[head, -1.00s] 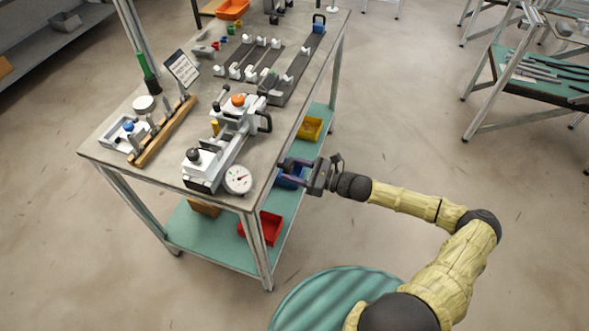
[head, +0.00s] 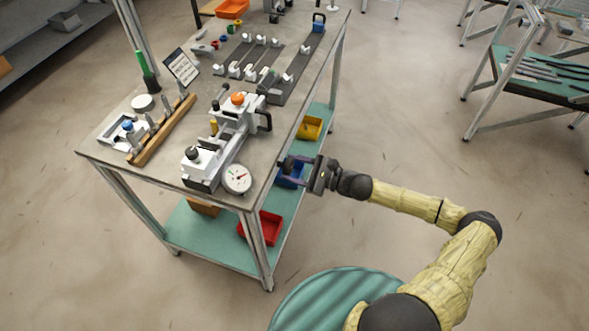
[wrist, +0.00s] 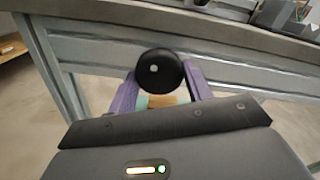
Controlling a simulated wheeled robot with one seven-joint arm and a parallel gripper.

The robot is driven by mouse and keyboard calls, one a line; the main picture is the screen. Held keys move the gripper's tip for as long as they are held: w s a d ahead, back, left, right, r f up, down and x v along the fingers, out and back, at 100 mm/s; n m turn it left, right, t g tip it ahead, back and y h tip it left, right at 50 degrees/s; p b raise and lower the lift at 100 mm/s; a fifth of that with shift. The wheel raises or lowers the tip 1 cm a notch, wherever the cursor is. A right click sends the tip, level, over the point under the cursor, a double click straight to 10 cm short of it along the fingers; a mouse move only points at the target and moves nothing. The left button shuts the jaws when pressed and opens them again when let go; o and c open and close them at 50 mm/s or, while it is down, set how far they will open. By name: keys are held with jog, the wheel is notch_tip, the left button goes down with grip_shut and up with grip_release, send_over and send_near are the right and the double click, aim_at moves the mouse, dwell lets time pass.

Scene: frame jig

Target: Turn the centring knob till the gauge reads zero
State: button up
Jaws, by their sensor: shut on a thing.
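The dial gauge (head: 237,179) is white and round with a red mark on its face. It sits at the near corner of the white jig (head: 228,140); its reading is too small to tell. A round black knob (wrist: 160,68) with a pale centre dot shows in the wrist view. The purple fingers of my gripper (wrist: 160,92) are on either side of the knob, shut on it. In the head view my gripper (head: 288,170) is at the right side of the table, below the top's edge; the knob cannot be made out there.
The metal table top (head: 110,147) also carries a wooden rack (head: 160,135) and several small fittings. Below, the green shelf (head: 205,240) holds a red bin (head: 268,227), a blue bin (head: 291,174) and a yellow bin (head: 310,128).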

jog(key=shift+n+b, duration=4.15)
jog(key=shift+n, duration=3.65)
jog(key=shift+s, duration=0.1)
jog(key=o, duration=0.9)
jog(key=shift+r, duration=0.1)
jog(key=shift+o, duration=0.2)
